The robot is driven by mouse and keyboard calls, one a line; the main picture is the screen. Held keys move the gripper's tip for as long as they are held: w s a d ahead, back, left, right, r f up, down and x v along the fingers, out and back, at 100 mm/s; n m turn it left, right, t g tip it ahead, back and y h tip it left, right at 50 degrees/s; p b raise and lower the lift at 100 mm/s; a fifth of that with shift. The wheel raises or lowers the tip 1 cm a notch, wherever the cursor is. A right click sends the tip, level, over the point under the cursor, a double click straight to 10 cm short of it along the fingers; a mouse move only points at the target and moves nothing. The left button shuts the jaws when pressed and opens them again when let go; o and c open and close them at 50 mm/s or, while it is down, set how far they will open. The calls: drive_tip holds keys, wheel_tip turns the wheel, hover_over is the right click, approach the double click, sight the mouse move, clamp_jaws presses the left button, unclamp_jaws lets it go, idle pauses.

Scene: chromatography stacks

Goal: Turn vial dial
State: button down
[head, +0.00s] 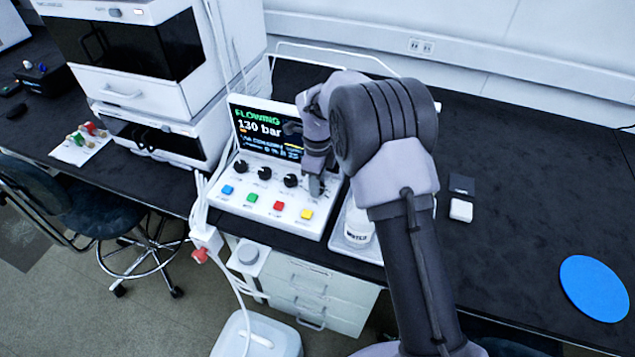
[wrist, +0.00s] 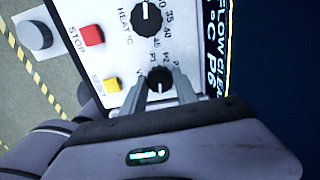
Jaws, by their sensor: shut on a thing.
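The vial dial is a small black knob (wrist: 160,77) on the white control panel (wrist: 112,18), with P1, P2 and P3 printed around it in the wrist view. My gripper (wrist: 165,84) is shut on this dial, with one grey finger on either side. In the head view my gripper (head: 317,184) comes down on the right end of the knob row and hides most of the dial. The panel's screen (head: 262,128) reads FLOWING and 130 bar; my wrist covers its right part.
The heat knob (wrist: 147,17) is beside the dial. Red stop (wrist: 92,35) and yellow reset (wrist: 111,85) buttons lie close by. A tray with a white-labelled bottle (head: 358,228) stands right of the panel. The bench further right is mostly clear, with a blue disc (head: 594,288).

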drive_tip(key=c, duration=0.9)
unclamp_jaws()
drive_tip(key=shift+c, duration=0.2)
wheel_tip(320, 180, up, 18)
drive_tip(key=p, duration=0.6)
drive_tip(key=shift+f, duration=0.25)
